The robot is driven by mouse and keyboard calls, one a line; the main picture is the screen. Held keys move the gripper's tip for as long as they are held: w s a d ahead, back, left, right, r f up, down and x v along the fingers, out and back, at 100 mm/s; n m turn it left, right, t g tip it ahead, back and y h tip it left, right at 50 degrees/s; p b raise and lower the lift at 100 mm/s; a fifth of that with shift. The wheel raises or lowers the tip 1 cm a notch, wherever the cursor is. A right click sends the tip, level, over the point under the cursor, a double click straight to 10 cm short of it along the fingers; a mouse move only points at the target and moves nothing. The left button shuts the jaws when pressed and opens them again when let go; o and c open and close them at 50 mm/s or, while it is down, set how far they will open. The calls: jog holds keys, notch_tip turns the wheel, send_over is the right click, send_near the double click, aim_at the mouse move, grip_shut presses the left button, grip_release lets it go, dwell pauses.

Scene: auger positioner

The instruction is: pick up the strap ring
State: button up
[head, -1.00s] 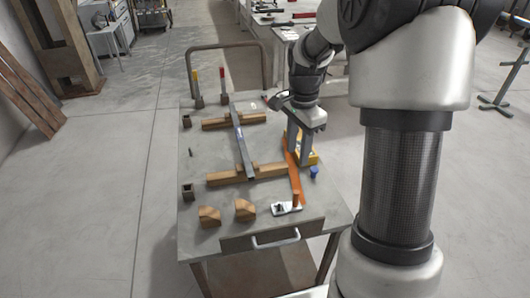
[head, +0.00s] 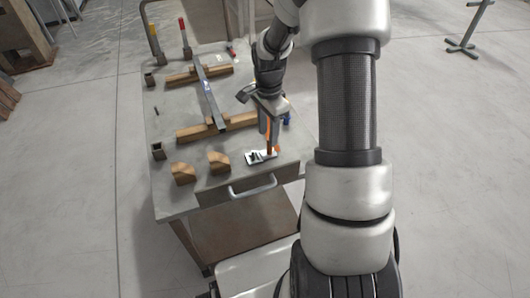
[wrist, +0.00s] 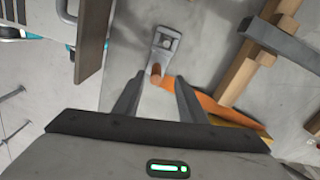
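A pale metal fitting (head: 254,158) with a hole lies flat near the table's front edge. In the wrist view this fitting (wrist: 165,42) shows a ring-like opening. It looks like the strap ring, though I cannot tell for certain. An orange-brown end piece (wrist: 157,73) sits at its near end, and an orange strap (wrist: 215,107) runs from there to the right. My gripper (wrist: 158,80) is open and empty, its fingers on either side of the end piece in the picture. In the head view my gripper (head: 268,142) is just above the fitting and hides most of the strap.
Two wooden blocks (head: 183,173) (head: 219,162) stand left of the fitting. A grey metal bar (head: 208,95) lies across wooden beams (head: 190,132). A drawer handle (head: 252,190) juts from the table front. A blue object (head: 287,118) is close by on the right.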

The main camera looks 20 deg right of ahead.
aim_at(270, 153)
jog(key=f, duration=0.2)
jog(key=f+b, duration=0.1)
jog(key=f, duration=0.1)
jog(key=shift+s+d, duration=0.25)
jog(key=shift+s, duration=0.1)
jog(key=shift+f, duration=0.45)
jog(key=shift+c, duration=0.3)
grip_shut()
jog(key=shift+r, duration=0.1)
